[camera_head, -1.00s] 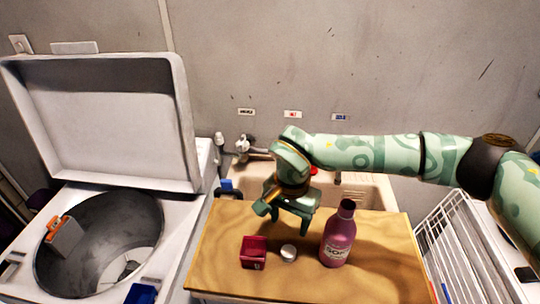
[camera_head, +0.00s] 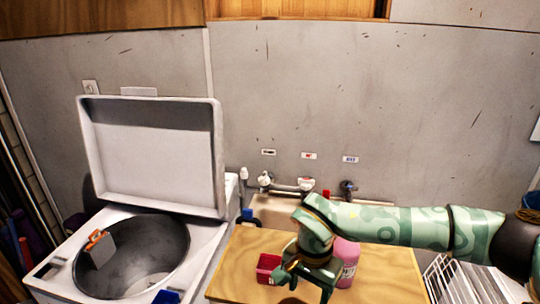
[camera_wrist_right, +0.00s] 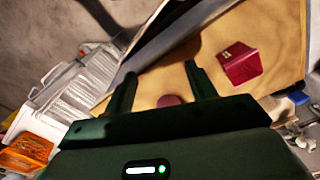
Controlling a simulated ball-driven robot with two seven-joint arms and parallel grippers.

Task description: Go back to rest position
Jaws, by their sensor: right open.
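My right gripper (camera_head: 304,287) is over the wooden board in the head view, its arm coming in from the right. It is open and holds nothing; its two fingers (camera_wrist_right: 160,76) stand apart in the right wrist view. A red box (camera_head: 267,267) is just left of the gripper and also shows in the wrist view (camera_wrist_right: 240,63). A pink bottle (camera_head: 347,260) stands upright behind the gripper, partly hidden by it. A small round cap (camera_wrist_right: 169,100) lies on the board, seen between the fingers in the wrist view. My left gripper is not in view.
The wooden board (camera_head: 392,268) lies in front of a sink (camera_head: 275,212) with taps. An open-lidded washer (camera_head: 205,245) stands at left, with a grey and orange box (camera_head: 101,249) at its drum. A white rack (camera_head: 447,277) is at right.

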